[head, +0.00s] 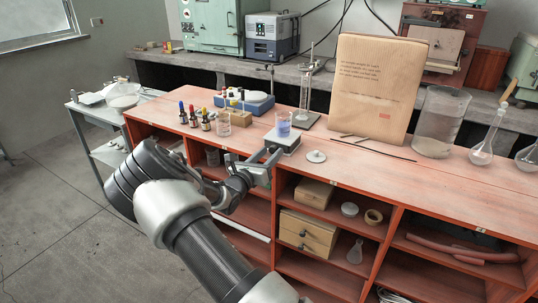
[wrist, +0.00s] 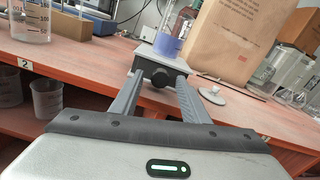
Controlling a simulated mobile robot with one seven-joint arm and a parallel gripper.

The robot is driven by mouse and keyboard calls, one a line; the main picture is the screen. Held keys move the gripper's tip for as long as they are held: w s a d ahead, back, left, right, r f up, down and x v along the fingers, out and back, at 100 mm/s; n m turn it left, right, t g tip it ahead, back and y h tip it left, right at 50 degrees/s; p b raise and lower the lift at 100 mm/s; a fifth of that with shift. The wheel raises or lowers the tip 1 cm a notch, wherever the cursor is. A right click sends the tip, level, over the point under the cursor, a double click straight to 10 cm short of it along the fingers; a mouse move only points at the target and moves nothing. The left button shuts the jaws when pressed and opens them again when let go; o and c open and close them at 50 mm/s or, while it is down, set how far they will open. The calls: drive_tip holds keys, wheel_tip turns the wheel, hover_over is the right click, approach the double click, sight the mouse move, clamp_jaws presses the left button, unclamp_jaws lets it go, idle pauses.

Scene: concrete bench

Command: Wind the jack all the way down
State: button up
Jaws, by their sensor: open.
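The jack (head: 286,145) stands near the front edge of the red bench top, its light top plate (wrist: 148,51) carrying a beaker of blue-violet liquid (head: 283,125). The beaker also shows in the wrist view (wrist: 168,45). A dark knob (wrist: 157,76) faces me on the jack's front. My gripper (head: 266,161) is at the front of the jack. In the wrist view its open fingers (wrist: 158,84) lie on either side of the knob; I cannot tell whether they touch it. The jack's height is hard to judge, as my gripper hides much of its lower part.
A white lid-like disc (head: 316,156) lies right of the jack. An empty beaker (head: 223,124), dropper bottles (head: 194,117) and a blue device (head: 246,102) stand to the left. A large paper bag (head: 375,85) and a glass jar (head: 440,120) stand to the right. Open shelves lie below.

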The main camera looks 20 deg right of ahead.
drive_tip(key=shift+a, duration=0.1)
drive_tip(key=p+v, duration=0.2)
drive_tip(key=v, duration=1.5)
drive_tip(key=shift+s, duration=0.15)
